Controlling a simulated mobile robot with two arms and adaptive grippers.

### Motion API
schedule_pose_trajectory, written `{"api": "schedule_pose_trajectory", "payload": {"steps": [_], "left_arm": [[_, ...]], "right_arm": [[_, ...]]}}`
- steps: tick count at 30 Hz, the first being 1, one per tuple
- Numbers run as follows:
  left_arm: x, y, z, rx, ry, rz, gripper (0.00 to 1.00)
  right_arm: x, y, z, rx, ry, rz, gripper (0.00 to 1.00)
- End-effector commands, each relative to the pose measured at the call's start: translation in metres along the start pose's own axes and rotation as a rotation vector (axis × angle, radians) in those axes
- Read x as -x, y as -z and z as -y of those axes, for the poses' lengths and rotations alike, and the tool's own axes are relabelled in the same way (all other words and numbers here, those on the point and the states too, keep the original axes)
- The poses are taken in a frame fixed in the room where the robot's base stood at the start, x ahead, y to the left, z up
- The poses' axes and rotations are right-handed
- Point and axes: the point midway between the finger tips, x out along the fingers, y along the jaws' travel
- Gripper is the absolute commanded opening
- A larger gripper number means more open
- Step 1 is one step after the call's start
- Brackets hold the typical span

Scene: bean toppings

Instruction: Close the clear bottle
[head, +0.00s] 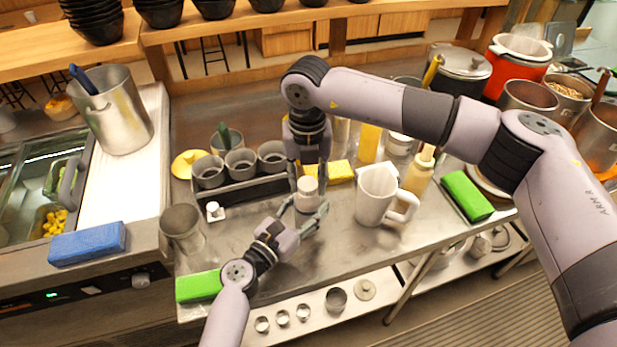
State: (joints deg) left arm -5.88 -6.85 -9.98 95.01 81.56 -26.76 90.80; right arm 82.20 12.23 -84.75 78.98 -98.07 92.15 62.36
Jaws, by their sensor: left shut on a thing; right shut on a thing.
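A small pale bottle (305,202), which I take to be the clear bottle, stands on the steel table near the middle. My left gripper (309,212) comes in from the front and is shut around its body. My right gripper (307,181) points down from above and is shut on the white top (307,184) of the bottle. The fingers hide part of the bottle. I cannot tell whether the top is a separate cap or how firmly it sits.
A white pitcher (376,198) stands close to the right, with a yellow sponge (339,172) behind. A rack of grey cups (240,163) and a small white piece (214,211) are at left. A squeeze bottle (417,178) and green block (467,196) are further right.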

Motion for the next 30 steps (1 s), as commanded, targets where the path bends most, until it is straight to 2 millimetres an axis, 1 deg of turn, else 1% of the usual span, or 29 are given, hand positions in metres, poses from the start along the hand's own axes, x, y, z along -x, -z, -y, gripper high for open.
{"api": "schedule_pose_trajectory", "payload": {"steps": [3, 24, 27, 30], "left_arm": [[0.0002, 0.0007, 0.0002, 0.0, 0.0, -0.002, 0.0], [0.0003, 0.001, 0.0002, 0.001, 0.0, -0.002, 0.0], [0.0004, 0.001, 0.0002, 0.001, 0.0, -0.002, 0.0], [0.0004, 0.0011, 0.0002, 0.001, 0.0, -0.002, 0.0]], "right_arm": [[0.0005, -0.0005, -0.0011, -0.231, -0.001, 0.001, 0.25], [-0.0001, -0.0045, -0.0032, -1.615, -0.005, 0.0, 0.25], [-0.0003, -0.005, -0.0031, -1.763, -0.005, 0.0, 0.25], [-0.0003, -0.0054, -0.003, -1.855, -0.005, 0.0, 0.25]]}}
